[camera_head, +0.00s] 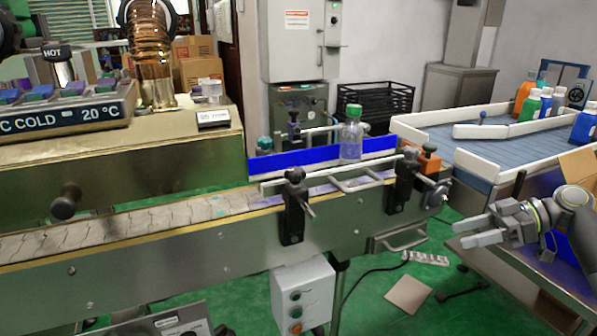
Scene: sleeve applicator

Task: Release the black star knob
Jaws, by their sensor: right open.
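Several black knobs show on the conveyor (170,262), and I cannot tell for sure which is the star knob. One black knob (294,175) tops the near guide-rail clamp (293,218). Another black knob (410,153) tops the clamp farther right. A dark round knob (65,204) sticks out from the machine housing at the left. My right gripper (470,233) is open and empty, right of the conveyor's end and apart from all the knobs. Its fingers point left.
A clear bottle with a green cap (351,135) stands on the conveyor behind the white guide rail (330,180). A blue table (470,135) with several colored bottles is at the right. A control box (303,296) hangs below the conveyor. The green floor (400,268) is partly open.

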